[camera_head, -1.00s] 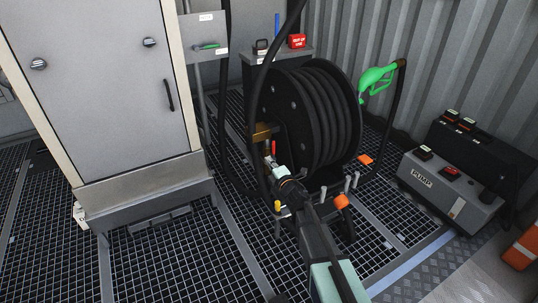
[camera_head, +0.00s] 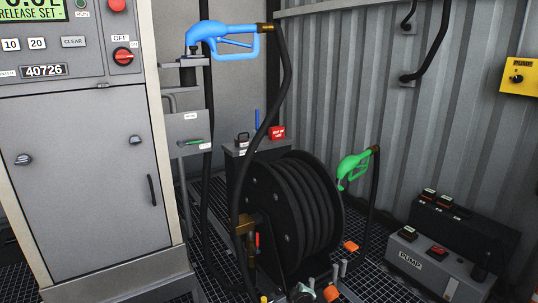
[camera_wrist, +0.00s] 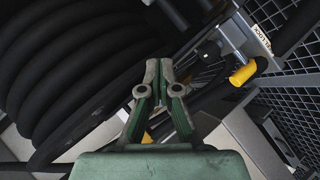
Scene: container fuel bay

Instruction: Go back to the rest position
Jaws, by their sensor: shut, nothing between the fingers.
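My gripper (camera_wrist: 158,72) is in the middle of the wrist view. Its two green-grey fingers meet at the tips, shut with nothing between them. The black hose reel (camera_wrist: 65,70) fills the left of that view, close behind the fingers. A yellow-capped grey part (camera_wrist: 242,74) lies to their right. In the head view only a small part of my arm's end shows at the bottom edge, in front of the hose reel (camera_head: 295,205); the fingertips cannot be made out there.
A grey dispenser cabinet (camera_head: 88,180) stands left. A blue nozzle (camera_head: 225,40) rests on its holder with a hanging hose. A green nozzle (camera_head: 354,168) is right of the reel. A grey pump box (camera_head: 425,262) stands at lower right. A yellow pump switch box (camera_head: 520,76) is on the wall.

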